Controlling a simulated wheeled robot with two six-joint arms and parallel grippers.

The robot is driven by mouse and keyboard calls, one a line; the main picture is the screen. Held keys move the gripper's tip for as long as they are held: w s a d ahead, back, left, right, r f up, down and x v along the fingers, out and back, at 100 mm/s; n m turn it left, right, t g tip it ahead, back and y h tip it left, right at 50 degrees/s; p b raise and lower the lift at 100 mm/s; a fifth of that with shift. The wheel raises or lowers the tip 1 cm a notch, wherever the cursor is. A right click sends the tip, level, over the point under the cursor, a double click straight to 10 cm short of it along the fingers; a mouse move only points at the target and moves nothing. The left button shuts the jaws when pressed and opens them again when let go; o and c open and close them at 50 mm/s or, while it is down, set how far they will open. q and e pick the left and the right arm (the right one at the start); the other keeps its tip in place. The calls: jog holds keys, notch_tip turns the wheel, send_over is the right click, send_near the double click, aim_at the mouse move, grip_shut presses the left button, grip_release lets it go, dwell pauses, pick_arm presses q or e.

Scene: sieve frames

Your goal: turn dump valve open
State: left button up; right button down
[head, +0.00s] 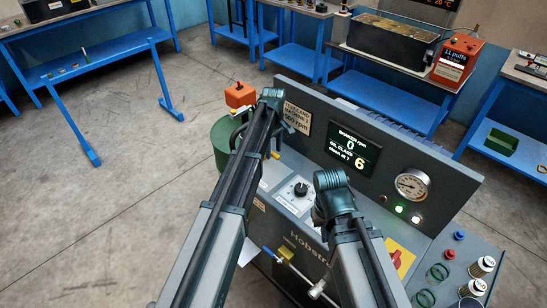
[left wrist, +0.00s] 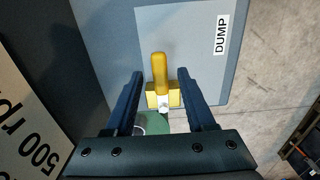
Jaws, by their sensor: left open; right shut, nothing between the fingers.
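In the left wrist view, the dump valve's yellow handle (left wrist: 158,68) points up the picture from a yellow block with a white fitting, below the white DUMP label (left wrist: 222,35). My left gripper (left wrist: 160,76) is open. Its two dark fingers stand one on each side of the handle in the picture, with gaps showing; I cannot tell their depth relative to it. In the head view, my left arm hides most of the valve area. My right gripper (head: 318,214) is low by the machine's front panel, its fingers mostly hidden by the wrist; it is shut and empty.
The grey machine carries a dial (head: 298,190), a display (head: 354,152) reading 0 and 6, and a gauge (head: 411,185). A green drum (head: 221,142) stands at its left. A blue-handled valve (head: 268,251) sits on its front. Blue benches stand behind; the left floor is clear.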

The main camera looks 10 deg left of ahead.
pick_arm(q)
jog(key=shift+f, duration=0.35)
grip_shut()
dwell(1.2)
